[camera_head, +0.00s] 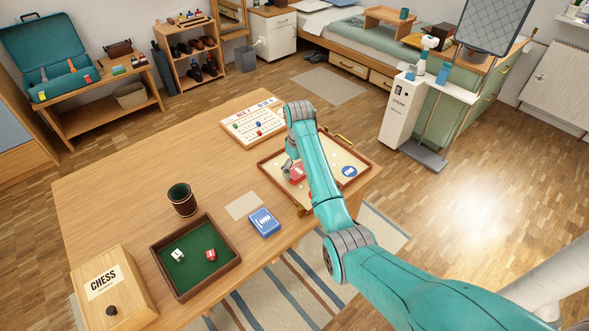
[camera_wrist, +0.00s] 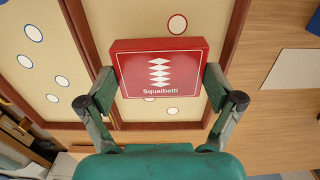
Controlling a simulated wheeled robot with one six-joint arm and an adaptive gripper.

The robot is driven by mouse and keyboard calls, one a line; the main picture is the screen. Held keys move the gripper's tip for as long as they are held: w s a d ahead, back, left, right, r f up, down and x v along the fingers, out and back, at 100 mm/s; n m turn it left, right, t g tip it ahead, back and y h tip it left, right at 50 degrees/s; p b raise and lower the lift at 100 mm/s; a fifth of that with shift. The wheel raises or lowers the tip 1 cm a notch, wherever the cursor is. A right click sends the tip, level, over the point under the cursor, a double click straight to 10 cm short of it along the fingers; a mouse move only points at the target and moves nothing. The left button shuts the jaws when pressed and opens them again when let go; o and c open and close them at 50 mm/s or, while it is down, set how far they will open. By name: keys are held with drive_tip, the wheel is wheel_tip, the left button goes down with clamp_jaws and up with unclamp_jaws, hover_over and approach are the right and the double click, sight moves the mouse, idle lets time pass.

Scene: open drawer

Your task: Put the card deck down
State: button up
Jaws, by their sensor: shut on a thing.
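A red card deck (camera_wrist: 160,68) marked "Squalbetti" is between my gripper's fingers (camera_wrist: 160,88) in the wrist view. The fingers press on its left and right sides. In the head view the red deck (camera_head: 298,173) shows partly beside my gripper (camera_head: 291,170), over the wooden framed tray (camera_head: 282,198). I cannot tell whether the deck touches the tray floor. The wrist view shows the tray's cream panels and brown frame (camera_wrist: 88,37) under and around the deck. A blue card deck (camera_head: 264,223) lies on the table, in front of the tray to the left.
The table (camera_head: 130,190) also bears a beige card (camera_head: 244,206), a dice tray (camera_head: 238,262), a dark cup (camera_head: 182,199), a chess box (camera_head: 120,285) and a score board (camera_head: 228,130). The table's left part is clear.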

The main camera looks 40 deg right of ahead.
drive_tip(key=shift+f, duration=0.55)
drive_tip(key=shift+f, duration=0.1)
drive_tip(key=o, duration=0.9)
